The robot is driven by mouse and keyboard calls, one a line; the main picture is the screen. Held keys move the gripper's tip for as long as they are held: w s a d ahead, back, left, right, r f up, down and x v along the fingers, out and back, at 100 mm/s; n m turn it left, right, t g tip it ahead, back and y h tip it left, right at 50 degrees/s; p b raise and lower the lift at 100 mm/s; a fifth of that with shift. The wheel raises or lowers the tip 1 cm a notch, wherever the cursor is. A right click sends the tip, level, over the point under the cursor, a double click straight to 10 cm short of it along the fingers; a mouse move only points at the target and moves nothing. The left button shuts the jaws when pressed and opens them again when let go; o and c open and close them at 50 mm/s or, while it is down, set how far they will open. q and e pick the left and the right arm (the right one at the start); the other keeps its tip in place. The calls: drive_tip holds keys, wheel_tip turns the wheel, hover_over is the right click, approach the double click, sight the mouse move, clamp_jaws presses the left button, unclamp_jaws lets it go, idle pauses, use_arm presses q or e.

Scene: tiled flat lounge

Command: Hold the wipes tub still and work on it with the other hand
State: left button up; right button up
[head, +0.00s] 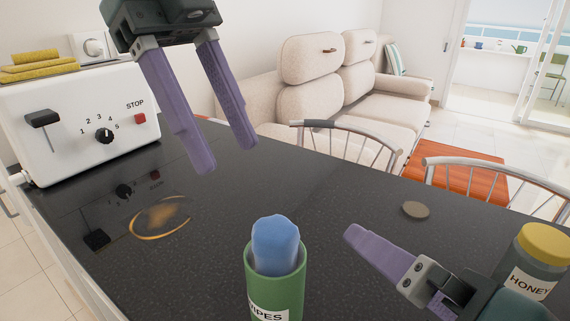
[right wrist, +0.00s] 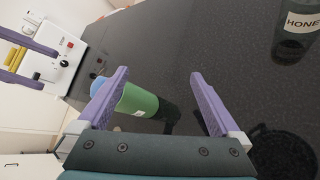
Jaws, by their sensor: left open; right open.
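The wipes tub (head: 275,288) is a green cylinder with a label, upright on the dark table at the bottom middle of the head view. A blue wipe (head: 275,243) sticks out of its open top. The tub also shows in the right wrist view (right wrist: 138,99), partly behind one finger. My left gripper (head: 226,157) is open and empty, above the table, behind and left of the tub. My right gripper (head: 394,270) is low to the right of the tub. In the right wrist view it is open (right wrist: 160,76), apparently with nothing gripped.
A honey jar (head: 532,258) with a yellow lid stands at the right. A small brownish disc (head: 415,210) and an orange-rimmed round shape (head: 160,215) lie on the table (head: 320,200). Chairs stand beyond.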

sight(288, 291)
drive_tip(key=a+r+n+t+y, duration=0.2)
drive_tip(key=a+r+n+y, duration=0.3)
drive_tip(key=n, duration=0.6)
drive_tip(key=shift+n+g+h, duration=0.6)
drive_tip(key=shift+g, duration=0.2)
drive_tip(key=a+f, duration=0.1)
drive_tip(key=f, duration=0.1)
drive_tip(key=a+f, duration=0.1)
drive_tip(key=f, duration=0.1)
drive_tip(key=a+f, duration=0.1)
drive_tip(key=f, duration=0.2)
drive_tip(key=shift+s, duration=0.35)
drive_tip(key=shift+f, duration=0.45)
drive_tip(key=x, duration=0.9)
drive_tip(key=shift+w+a+f, duration=0.2)
drive_tip(key=shift+w, duration=0.1)
drive_tip(key=shift+c, duration=0.4)
drive_tip(key=c, duration=1.3)
drive_tip(key=shift+d+f, duration=0.1)
drive_tip(key=shift+f, duration=0.05)
